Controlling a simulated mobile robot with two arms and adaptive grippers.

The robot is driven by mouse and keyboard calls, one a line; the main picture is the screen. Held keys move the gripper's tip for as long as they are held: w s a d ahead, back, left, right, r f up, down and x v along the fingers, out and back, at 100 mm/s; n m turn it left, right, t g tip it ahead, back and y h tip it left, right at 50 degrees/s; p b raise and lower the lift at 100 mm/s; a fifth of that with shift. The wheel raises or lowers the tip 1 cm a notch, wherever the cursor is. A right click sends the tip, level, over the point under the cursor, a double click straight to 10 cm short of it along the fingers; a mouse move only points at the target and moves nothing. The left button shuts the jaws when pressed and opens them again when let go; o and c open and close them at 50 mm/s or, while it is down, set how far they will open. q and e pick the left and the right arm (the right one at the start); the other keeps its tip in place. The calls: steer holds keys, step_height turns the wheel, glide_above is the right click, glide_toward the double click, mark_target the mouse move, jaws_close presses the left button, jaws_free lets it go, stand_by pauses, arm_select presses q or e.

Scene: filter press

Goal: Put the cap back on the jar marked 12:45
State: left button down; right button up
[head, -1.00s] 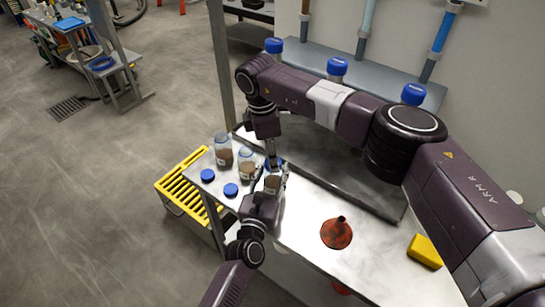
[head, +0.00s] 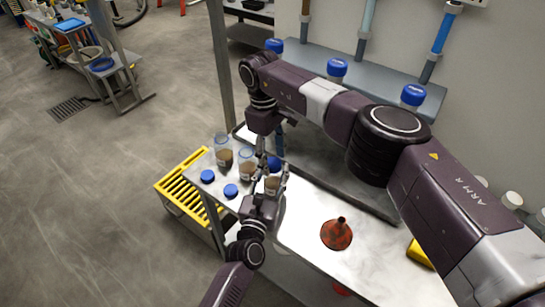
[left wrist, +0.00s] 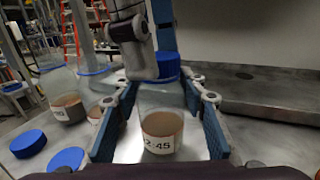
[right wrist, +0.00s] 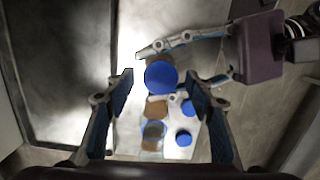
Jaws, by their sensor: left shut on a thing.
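My left gripper (head: 272,172) is shut on the jar marked 12:45 (head: 272,186), which stands upright at the bench's near-left end. In the left wrist view the jar (left wrist: 160,125) shows brown contents and a label reading "2:45", its start hidden. A blue cap (left wrist: 168,66) is on top of the jar's mouth; I cannot tell whether it is threaded down. My right gripper (head: 270,148) is just above it, pointing down. In the right wrist view its fingers (right wrist: 158,88) are open, clear of the cap (right wrist: 160,77) on both sides.
Two uncapped jars (head: 223,155) (head: 247,166) stand left of the held jar. Two loose blue caps (head: 207,176) (head: 231,190) lie beside them. A red funnel (head: 336,234) and a yellow block (head: 419,254) are on the bench to the right. A yellow grate (head: 180,190) lies beyond the bench's left end.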

arm_select(q)
steer(key=shift+f, duration=0.1)
arm_select(e)
steer(key=shift+r, duration=2.25)
steer(key=shift+c, duration=0.2)
